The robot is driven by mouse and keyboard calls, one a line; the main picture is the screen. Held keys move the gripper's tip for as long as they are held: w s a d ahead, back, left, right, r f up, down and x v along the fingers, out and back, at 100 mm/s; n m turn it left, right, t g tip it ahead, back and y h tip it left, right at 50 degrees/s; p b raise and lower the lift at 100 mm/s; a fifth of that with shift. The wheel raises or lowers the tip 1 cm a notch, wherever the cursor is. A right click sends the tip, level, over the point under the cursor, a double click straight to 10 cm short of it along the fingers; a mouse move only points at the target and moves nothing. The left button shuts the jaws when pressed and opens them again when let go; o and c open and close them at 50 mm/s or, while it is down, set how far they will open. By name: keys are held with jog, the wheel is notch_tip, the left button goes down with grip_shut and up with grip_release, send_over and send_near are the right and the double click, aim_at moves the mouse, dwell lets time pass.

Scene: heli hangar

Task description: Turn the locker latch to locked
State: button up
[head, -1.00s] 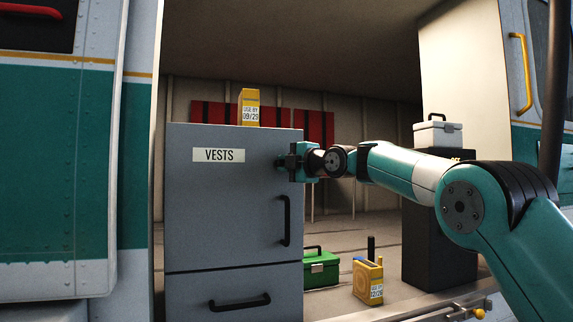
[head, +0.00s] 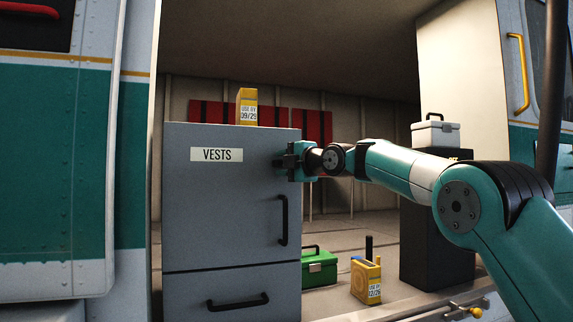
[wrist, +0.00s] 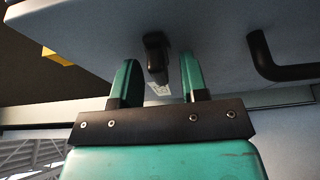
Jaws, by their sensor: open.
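The grey locker (head: 230,190) with a "VESTS" label stands in the open doorway, its door shut. My gripper (head: 284,162) is at the upper right of the locker door in the head view and covers the latch there. In the wrist view, the dark latch (wrist: 155,58) sits on the locker face between the two teal fingers of my gripper (wrist: 157,82). The fingers are open, with a gap on each side of the latch. I cannot tell the latch's exact angle.
The black door handle (head: 284,220) is just below my gripper; it shows also in the wrist view (wrist: 283,66). A yellow box (head: 247,107) stands on the locker. A green case (head: 319,268) and another yellow box (head: 367,281) are on the floor to the right.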

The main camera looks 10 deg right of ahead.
jog(key=b+v, duration=0.7)
jog(key=v, duration=1)
jog(key=shift+s+b, duration=0.2)
jog(key=shift+b, duration=0.1)
jog(key=shift+d, duration=0.1)
jog(key=s+a+f+m+g+h+p, duration=0.1)
jog(key=s+a+f+m+g+p, duration=0.25)
jog(key=s+a+f+m, duration=0.35)
jog(key=s+a+f+m+g+h+p, duration=0.1)
jog(key=s+a+f+m+g+p, duration=0.1)
jog(key=s+f+g, duration=0.5)
jog(key=s+f+m+g+h+p, duration=0.1)
jog(key=s+f+m, duration=0.3)
jog(key=s+f, duration=0.4)
jog(key=s+f+m+g+h+p, duration=0.2)
jog(key=s+f+m+g, duration=0.2)
jog(key=s+f, duration=0.4)
jog(key=s, duration=0.5)
jog(key=shift+s+d, duration=0.2)
jog(key=shift+s, duration=0.1)
jog(key=shift+f, duration=0.1)
